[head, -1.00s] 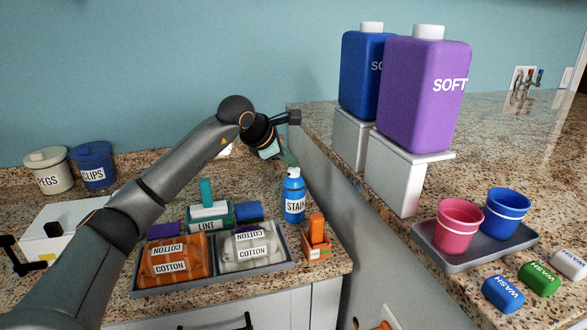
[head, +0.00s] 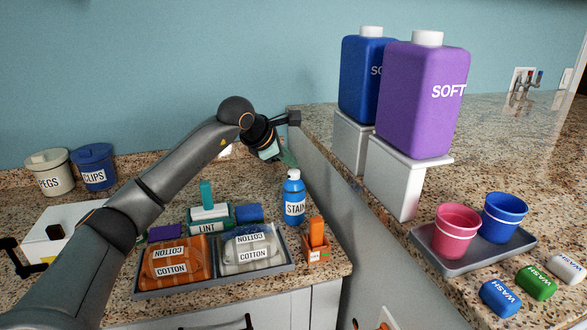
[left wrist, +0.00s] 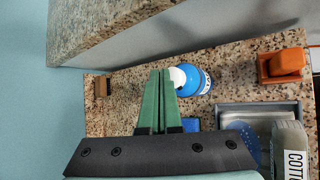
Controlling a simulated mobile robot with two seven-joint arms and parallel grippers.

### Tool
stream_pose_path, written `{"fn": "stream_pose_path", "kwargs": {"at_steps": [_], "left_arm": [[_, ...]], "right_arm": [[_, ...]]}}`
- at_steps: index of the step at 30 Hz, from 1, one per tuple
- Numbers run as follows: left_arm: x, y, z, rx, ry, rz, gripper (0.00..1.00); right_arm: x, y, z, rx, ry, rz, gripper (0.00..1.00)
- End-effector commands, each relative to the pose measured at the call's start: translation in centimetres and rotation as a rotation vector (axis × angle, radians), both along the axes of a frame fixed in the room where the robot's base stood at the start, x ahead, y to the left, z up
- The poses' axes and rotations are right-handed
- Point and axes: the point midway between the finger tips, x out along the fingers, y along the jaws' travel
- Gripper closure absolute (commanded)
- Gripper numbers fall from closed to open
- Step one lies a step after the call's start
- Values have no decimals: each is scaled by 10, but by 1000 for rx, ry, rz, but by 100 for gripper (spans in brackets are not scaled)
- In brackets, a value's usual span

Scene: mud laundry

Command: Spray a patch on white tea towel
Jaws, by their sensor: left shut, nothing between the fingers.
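The blue bottle labelled STAIN (head: 294,204), with a white top, stands upright near the counter's right end. It also shows in the left wrist view (left wrist: 196,82), just right of my fingertips. My left gripper (head: 288,160) is shut and empty, just behind and above the bottle; its green fingers (left wrist: 158,85) are together in the left wrist view. I cannot tell whether they touch the bottle. A whitish bundle labelled COTTON (head: 250,253) lies in the grey tray (head: 215,281), beside an orange-brown COTTON bundle (head: 172,265). I cannot tell which piece is the tea towel. My right gripper is out of view.
An orange-topped box (head: 317,240) stands right of the bottle. A LINT item (head: 207,220) sits behind the tray. A raised counter (head: 360,200) walls off the right, carrying purple (head: 425,100) and blue (head: 362,80) jugs, and pink (head: 457,230) and blue (head: 504,218) cups.

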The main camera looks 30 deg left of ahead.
Motion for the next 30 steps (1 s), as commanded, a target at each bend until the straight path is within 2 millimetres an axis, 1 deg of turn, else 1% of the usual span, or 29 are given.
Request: {"fn": "stream_pose_path", "kwargs": {"at_steps": [5,8,21,24,30], "left_arm": [[0,0,2,0,-1,0,100],[0,0,9,0,-1,0,100],[0,0,53,0,-1,1,100],[0,0,61,0,-1,1,100],[0,0,60,0,-1,1,100]], "right_arm": [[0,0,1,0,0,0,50],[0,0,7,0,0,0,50],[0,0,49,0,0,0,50],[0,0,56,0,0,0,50],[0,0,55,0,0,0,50]]}}
